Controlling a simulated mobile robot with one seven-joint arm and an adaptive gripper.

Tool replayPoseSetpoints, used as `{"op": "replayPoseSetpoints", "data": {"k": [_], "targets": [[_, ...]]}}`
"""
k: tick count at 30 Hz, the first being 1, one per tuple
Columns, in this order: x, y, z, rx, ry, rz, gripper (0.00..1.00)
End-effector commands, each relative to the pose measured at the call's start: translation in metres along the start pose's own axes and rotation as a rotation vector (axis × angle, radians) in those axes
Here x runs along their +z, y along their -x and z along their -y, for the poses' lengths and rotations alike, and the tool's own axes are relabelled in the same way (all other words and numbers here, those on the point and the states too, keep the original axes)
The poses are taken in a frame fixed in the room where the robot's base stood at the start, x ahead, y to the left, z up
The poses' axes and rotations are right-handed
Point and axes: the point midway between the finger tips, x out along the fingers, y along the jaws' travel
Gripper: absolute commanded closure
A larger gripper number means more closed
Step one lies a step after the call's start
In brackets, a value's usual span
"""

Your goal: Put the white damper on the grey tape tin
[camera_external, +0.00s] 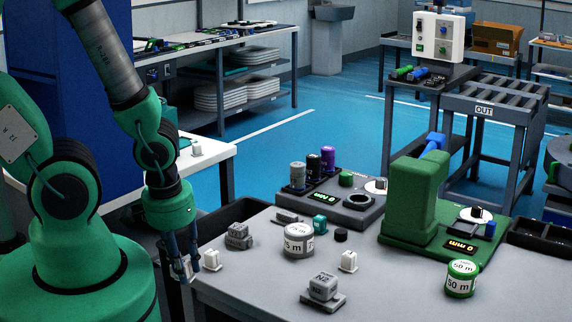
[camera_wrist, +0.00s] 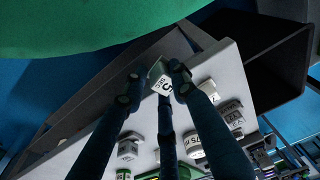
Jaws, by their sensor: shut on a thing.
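My gripper (camera_external: 183,268) is at the left edge of the grey-topped table, fingers pointing down. In the wrist view its fingers are closed around a small block with a white face marked with a dark 5 (camera_wrist: 161,83), which looks like the white damper; the fingers partly hide it. The grey tape tin (camera_external: 299,241), round with a white label reading 75 m, stands on the table to the right of my gripper. Its top is clear. The tin also shows in the wrist view (camera_wrist: 196,147), partly behind a finger.
White blocks stand right beside my gripper (camera_external: 211,260) and right of the tin (camera_external: 348,262). A grey block (camera_external: 238,236) lies left of the tin, and a grey N2 block (camera_external: 323,288) in front. A green-and-white tin (camera_external: 461,279) and green machine (camera_external: 415,210) stand at the right.

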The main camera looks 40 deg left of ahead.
Motion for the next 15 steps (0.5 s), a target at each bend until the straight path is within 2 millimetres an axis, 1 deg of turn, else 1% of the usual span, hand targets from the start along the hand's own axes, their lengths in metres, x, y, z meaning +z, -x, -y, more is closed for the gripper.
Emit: {"op": "replayPoseSetpoints", "data": {"k": [4, 8, 11, 15], "targets": [[-0.002, 0.001, -0.001, 0.0, -0.003, 0.0, 0.99], [-0.008, 0.005, -0.004, -0.001, -0.013, 0.001, 0.99], [-0.017, 0.01, -0.007, -0.002, -0.03, 0.003, 0.99], [-0.036, 0.019, -0.015, -0.004, -0.065, 0.005, 0.99]]}}
